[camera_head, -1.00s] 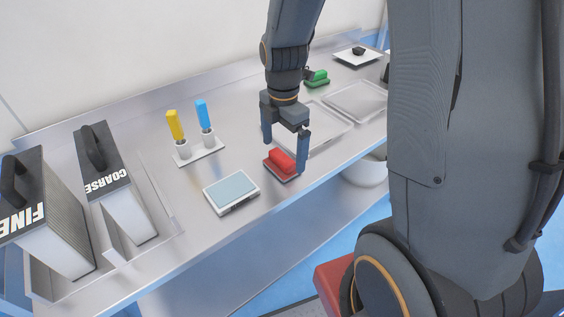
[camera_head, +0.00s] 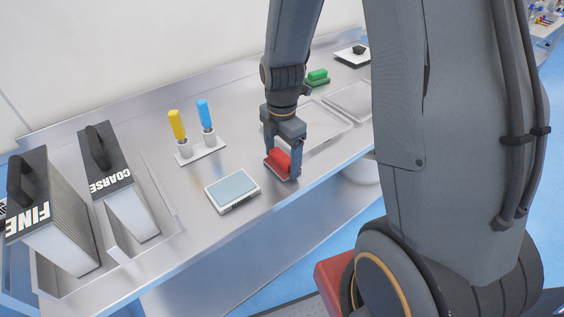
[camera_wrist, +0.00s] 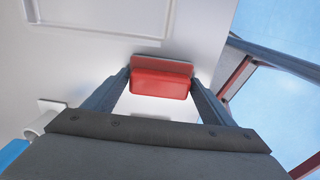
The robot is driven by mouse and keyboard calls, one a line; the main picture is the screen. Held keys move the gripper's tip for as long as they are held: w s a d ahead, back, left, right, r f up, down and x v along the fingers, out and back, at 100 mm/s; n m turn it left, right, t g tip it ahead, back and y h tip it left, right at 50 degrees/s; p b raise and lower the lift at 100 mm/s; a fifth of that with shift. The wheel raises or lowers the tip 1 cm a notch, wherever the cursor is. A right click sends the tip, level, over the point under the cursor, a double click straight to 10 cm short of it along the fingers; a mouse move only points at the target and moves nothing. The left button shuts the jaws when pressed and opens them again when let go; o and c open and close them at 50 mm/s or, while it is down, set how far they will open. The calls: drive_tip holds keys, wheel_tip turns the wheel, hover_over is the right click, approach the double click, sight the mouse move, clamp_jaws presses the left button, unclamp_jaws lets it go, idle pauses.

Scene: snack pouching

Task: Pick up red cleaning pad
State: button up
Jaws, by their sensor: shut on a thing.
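The red cleaning pad (camera_head: 279,161) has a raised red grip on a flat base and is at the front edge of the metal bench. My gripper (camera_head: 283,157) points down over it, with one finger on each side of the red grip. In the wrist view the pad (camera_wrist: 160,84) sits between the two fingertips of my gripper (camera_wrist: 160,80), which are shut on its grip. The pad looks to be at the bench surface; I cannot tell whether it is clear of it.
A blue-topped scale (camera_head: 232,188) lies left of the pad. A holder with yellow (camera_head: 176,125) and blue (camera_head: 205,114) handled tools stands behind. Trays (camera_head: 346,101) and a green pad (camera_head: 318,76) are farther right. COARSE (camera_head: 112,180) and FINE (camera_head: 38,212) boxes stand at left.

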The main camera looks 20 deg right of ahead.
sight(282, 156)
drive_tip(key=shift+r+b, duration=1.05)
drive_tip(key=shift+r, duration=4)
